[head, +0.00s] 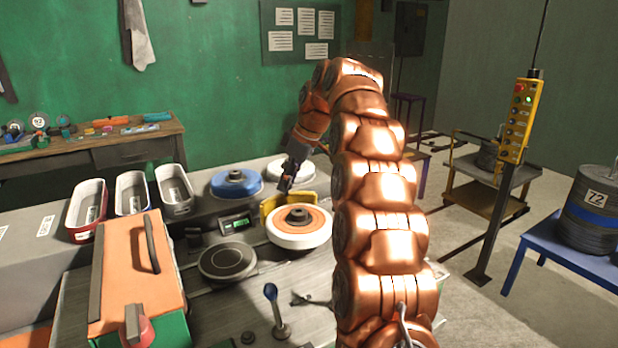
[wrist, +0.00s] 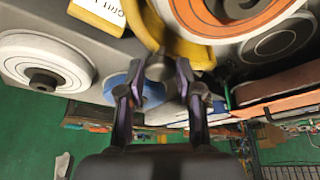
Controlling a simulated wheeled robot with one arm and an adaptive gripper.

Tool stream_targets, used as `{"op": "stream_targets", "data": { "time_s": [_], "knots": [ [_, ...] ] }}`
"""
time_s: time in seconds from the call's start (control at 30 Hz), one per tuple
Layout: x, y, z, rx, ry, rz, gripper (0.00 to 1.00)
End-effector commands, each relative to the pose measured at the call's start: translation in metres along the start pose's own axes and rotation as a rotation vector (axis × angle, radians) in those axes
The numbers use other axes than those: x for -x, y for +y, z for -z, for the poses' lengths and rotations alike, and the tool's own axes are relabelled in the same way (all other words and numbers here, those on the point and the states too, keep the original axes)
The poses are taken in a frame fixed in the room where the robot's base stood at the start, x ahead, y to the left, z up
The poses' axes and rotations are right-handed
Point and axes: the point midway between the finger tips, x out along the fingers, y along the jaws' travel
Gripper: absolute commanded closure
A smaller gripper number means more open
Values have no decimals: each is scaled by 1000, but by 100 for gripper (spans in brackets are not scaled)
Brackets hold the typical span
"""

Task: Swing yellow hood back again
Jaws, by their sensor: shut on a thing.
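The yellow hood (head: 270,203) stands behind a white wheel with an orange face (head: 299,238) on the bench. In the wrist view, the hood (wrist: 192,52) shows as a curved yellow band beside the wheel (wrist: 222,22). A yellow part with a label (wrist: 100,12) shows at the top left there; whether it belongs to the hood I cannot tell. My gripper (head: 285,187) is at the hood's upper edge. In the wrist view, my gripper's fingers (wrist: 158,80) are closed around a grey round knob (wrist: 158,68) at the hood's edge.
A blue-topped wheel (head: 236,184) and a white wheel (head: 291,171) lie behind. A dark round plate (head: 227,261) and a small display (head: 235,224) are to the left. Several trays (head: 131,192) and an orange-and-green case (head: 140,265) stand farther left.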

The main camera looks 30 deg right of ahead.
Motion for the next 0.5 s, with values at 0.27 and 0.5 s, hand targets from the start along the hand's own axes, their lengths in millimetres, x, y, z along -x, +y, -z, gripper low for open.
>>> {"op": "stream_targets", "data": {
  "time_s": [0.27,0.5],
  "knots": [
    [-5,-9,11,41,-1,18,100],
    [-5,-9,11,40,0,18,100]
  ]
}}
